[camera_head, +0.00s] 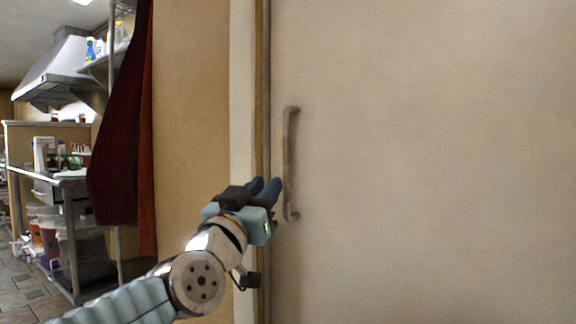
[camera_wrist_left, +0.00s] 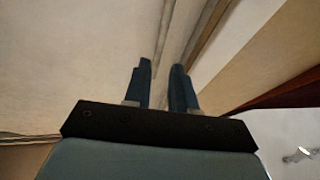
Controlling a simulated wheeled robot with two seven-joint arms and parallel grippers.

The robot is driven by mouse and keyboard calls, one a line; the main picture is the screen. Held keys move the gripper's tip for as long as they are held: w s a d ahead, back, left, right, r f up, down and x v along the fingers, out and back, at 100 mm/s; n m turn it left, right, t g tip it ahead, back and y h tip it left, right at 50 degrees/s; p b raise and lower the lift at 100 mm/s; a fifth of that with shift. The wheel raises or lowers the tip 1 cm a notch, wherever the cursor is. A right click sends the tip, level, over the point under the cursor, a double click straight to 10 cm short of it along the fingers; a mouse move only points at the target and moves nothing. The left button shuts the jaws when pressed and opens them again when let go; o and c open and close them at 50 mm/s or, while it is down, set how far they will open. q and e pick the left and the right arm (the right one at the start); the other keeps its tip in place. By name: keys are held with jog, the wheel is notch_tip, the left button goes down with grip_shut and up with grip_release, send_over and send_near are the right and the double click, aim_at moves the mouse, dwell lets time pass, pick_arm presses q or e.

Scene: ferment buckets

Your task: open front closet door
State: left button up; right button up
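The closet door (camera_head: 420,150) is a large pale panel filling the right half of the head view, and it looks shut against its frame. Its vertical bar handle (camera_head: 290,160) is near the door's left edge. My left gripper (camera_head: 268,188) is just left of the handle's lower end, fingers pointing up toward the door. The wrist view shows its two dark fingers (camera_wrist_left: 162,85) apart with nothing between them. The door surface (camera_wrist_left: 80,60) fills the left of that view. The handle cannot be made out there. My right gripper is not in view.
A light door frame (camera_head: 243,100) and tan wall (camera_head: 190,110) stand left of the door. A dark red curtain (camera_head: 122,130) hangs further left. Beyond it are a metal shelf unit (camera_head: 70,235), a range hood (camera_head: 60,70) and some open tiled floor (camera_head: 25,290).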

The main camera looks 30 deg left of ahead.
aim_at(285, 165)
pick_arm(q)
jog(key=p+x, duration=0.1)
jog(key=x, duration=0.9)
jog(key=shift+w+p, duration=0.35)
jog(key=shift+p, duration=0.05)
jog(key=shift+c, duration=0.4)
grip_shut()
